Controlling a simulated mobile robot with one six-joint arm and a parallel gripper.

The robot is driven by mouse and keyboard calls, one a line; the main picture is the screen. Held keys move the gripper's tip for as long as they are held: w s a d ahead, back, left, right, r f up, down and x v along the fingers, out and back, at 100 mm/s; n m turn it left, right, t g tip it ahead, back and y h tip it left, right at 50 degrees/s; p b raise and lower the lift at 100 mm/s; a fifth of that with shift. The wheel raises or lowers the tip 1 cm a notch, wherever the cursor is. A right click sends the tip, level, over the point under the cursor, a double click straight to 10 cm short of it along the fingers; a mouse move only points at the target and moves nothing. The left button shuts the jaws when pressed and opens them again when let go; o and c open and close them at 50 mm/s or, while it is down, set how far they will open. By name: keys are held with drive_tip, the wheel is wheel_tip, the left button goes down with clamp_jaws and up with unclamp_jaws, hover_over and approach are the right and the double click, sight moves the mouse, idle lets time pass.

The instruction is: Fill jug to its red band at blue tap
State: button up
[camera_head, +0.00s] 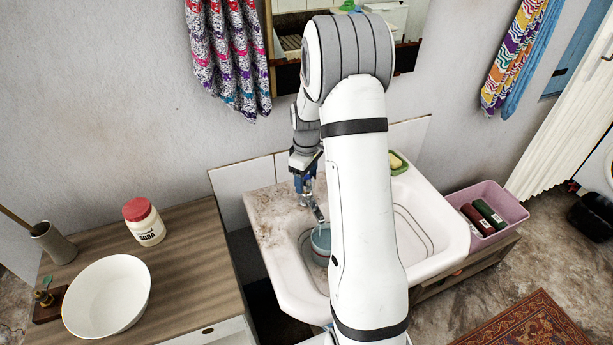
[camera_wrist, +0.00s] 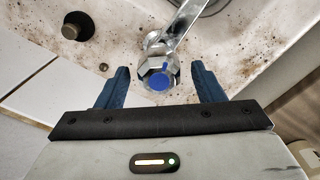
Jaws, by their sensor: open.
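The blue tap shows in the wrist view as a chrome tap with a blue-capped knob (camera_wrist: 158,79), its spout reaching up and away over the basin. My gripper (camera_wrist: 160,82) is open, with one blue finger on each side of the knob; I cannot tell whether they touch it. In the head view my gripper (camera_head: 304,185) is at the back left of the washtrough (camera_head: 277,237). A blue-grey vessel, likely the jug (camera_head: 321,243), stands in the left basin below the tap, partly hidden by my arm. Its red band and water level cannot be made out.
A wooden counter (camera_head: 185,262) at left bears a white bowl (camera_head: 107,296), a red-lidded soda jar (camera_head: 144,222) and a grey cup (camera_head: 53,243). A green soap dish (camera_head: 398,163) sits at the trough's back. A pink crate (camera_head: 485,211) with bottles stands at right. A dark round fitting (camera_wrist: 76,26) is near the tap.

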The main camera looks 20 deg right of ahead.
sight(306, 177)
drive_tip(key=c, duration=1)
drive_tip(key=shift+f+m+b, duration=0.15)
drive_tip(key=shift+m+b, duration=0.55)
drive_tip(key=shift+m, duration=0.1)
drive_tip(key=shift+m+b, duration=0.3)
drive_tip(key=shift+m, duration=0.6)
drive_tip(key=o, duration=1)
drive_tip(key=shift+r, duration=0.2)
drive_tip(key=shift+r, duration=0.1)
wheel_tip(306, 177, up, 8)
drive_tip(key=shift+a+f+b, duration=0.1)
drive_tip(key=shift+f+b, duration=0.05)
drive_tip(key=shift+b, duration=0.2)
